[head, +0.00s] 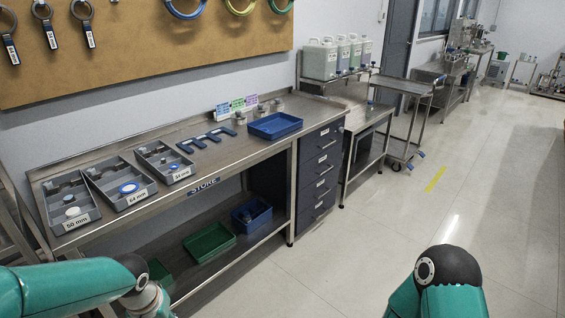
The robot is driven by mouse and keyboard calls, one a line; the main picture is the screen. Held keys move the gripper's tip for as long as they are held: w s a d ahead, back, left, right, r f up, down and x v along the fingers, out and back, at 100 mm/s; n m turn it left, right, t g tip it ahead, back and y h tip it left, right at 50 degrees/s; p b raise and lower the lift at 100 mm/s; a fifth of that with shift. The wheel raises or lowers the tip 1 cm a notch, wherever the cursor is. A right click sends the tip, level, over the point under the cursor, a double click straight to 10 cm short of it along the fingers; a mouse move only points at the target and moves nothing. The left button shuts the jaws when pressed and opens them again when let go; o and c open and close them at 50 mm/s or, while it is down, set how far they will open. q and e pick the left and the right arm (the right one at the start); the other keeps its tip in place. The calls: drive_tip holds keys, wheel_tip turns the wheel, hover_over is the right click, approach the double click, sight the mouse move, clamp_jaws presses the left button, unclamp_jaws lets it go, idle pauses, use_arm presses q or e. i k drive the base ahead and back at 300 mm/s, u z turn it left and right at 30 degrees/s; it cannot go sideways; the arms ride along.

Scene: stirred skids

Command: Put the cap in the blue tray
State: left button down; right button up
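The blue tray (275,134) stands on the steel bench, near its right end, and looks empty. I cannot tell for sure which part is the cap. Small round pieces lie in three grey bins at the bench's left: a white disc (73,211) in the 50 mm bin (88,217), a blue-and-white disc (129,187) in the 64 mm bin (146,190), and small pieces in the 34 mm bin (150,151). Small metal parts (240,118) stand behind the blue tray by coloured cards. Only links of my two arms show; both grippers are out of view.
Blue U-shaped tools (208,139) lie between the bins and the tray on the steel bench (190,172). A green bin (209,243) and a blue bin (252,214) sit on the lower shelf. Drawers (320,170) stand at the right end. The floor (400,220) to the right is clear.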

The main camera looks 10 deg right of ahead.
sight(280, 124)
drive_tip(key=z, duration=0.55)
drive_tip(key=i, duration=1)
drive_tip(key=z, duration=0.65)
